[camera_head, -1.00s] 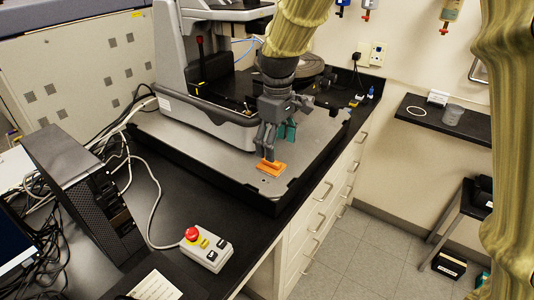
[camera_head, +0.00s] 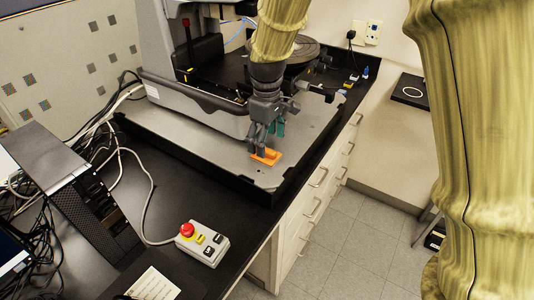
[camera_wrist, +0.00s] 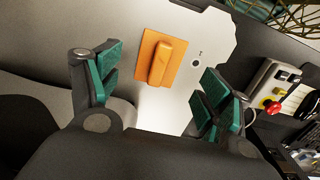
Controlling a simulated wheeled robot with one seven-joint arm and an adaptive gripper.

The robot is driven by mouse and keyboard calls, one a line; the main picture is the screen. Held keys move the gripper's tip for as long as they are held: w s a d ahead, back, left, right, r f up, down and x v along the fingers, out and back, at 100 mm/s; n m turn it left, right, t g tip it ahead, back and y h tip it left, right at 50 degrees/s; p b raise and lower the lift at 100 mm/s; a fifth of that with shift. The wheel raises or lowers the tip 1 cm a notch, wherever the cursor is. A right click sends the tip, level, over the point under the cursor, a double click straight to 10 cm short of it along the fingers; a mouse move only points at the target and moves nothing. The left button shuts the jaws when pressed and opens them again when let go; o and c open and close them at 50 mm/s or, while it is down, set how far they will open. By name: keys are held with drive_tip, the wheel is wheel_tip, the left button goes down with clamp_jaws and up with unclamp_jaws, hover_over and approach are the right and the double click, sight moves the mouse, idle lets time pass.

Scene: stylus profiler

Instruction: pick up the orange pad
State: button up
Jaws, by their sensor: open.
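The orange pad (camera_head: 267,157) is a flat square with a raised grip bar, lying on the grey metal plate (camera_head: 228,147) near its front corner. In the wrist view the orange pad (camera_wrist: 147,60) lies beyond and between my fingers, nothing touching it there. My gripper (camera_head: 266,139) points down just above the pad and hides part of it in the head view. In the wrist view my gripper (camera_wrist: 155,86) is open and empty, its green finger pads wide apart. The exact height above the pad cannot be told.
The profiler (camera_head: 195,105) stands behind on the plate. A control box with a red button (camera_head: 203,242) sits on the black bench in front. A dark computer tower (camera_head: 70,190) and cables are at the left. White drawers (camera_head: 312,205) drop away at the right.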

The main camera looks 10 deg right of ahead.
sight(267, 150)
drive_tip(key=shift+f+p, duration=0.75)
drive_tip(key=shift+f, duration=1.4)
drive_tip(key=shift+w, duration=0.1)
drive_tip(key=c, duration=1.1)
